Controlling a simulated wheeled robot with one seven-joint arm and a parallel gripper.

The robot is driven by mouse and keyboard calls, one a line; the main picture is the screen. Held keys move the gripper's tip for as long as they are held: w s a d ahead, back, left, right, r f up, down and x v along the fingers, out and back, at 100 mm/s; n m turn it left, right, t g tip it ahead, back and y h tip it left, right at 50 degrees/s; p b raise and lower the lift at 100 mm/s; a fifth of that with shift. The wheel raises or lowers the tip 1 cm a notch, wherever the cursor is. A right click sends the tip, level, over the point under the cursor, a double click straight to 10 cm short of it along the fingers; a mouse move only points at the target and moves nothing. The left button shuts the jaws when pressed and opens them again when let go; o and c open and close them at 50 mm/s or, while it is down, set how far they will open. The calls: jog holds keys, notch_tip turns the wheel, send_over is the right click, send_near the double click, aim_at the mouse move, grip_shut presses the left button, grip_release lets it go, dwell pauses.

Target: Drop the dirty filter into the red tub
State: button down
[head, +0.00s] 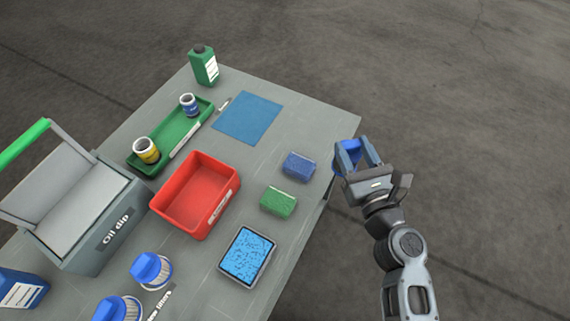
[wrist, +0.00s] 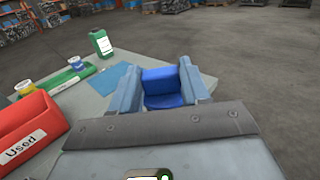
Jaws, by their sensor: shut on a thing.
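My gripper (head: 360,152) is shut on a blue-capped filter (head: 346,158), held beyond the table's right edge. In the wrist view only its blue cap (wrist: 165,87) shows between the fingers; its body is hidden, so I cannot see whether it is dirty. The cap resembles those of the filters on the table. The red tub (head: 195,188) stands on the table to the left of my gripper, and its visible inside looks empty. In the wrist view the tub (wrist: 28,112) is at the left edge, with a label reading "Used".
Between tub and gripper lie a green block (head: 278,201), a blue block (head: 298,166) and a blue-faced tray (head: 247,257). A green tray with cans (head: 172,138), a bottle (head: 204,67), an open oil dip box (head: 105,225) and blue-capped filters (head: 151,270) stand around. The blue mat (head: 248,117) is clear.

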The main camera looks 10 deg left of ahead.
jog(key=s+a+r+n+g+y+p, duration=0.1)
jog(key=s+a+n+g+y, duration=0.2)
jog(key=a, duration=0.7)
jog(key=s+a+r+n+g+y+p, duration=0.1)
jog(key=s+a+r+n+g+y, duration=0.2)
jog(key=a, duration=0.7)
jog(key=s+a+n+g+y, duration=0.3)
jog(key=a+g+y, duration=0.1)
jog(key=a, duration=0.7)
notch_tip(320, 180, down, 6)
jog(key=b, duration=0.5)
jog(key=shift+d+r, duration=0.15)
jog(key=shift+r, duration=0.1)
jog(key=shift+c, duration=2.3)
grip_release()
jog(key=v, duration=0.7)
jog(key=shift+s+d+b, duration=0.15)
jog(key=shift+d+b, duration=0.2)
jog(key=shift+b, duration=0.1)
jog(key=shift+f, duration=0.15)
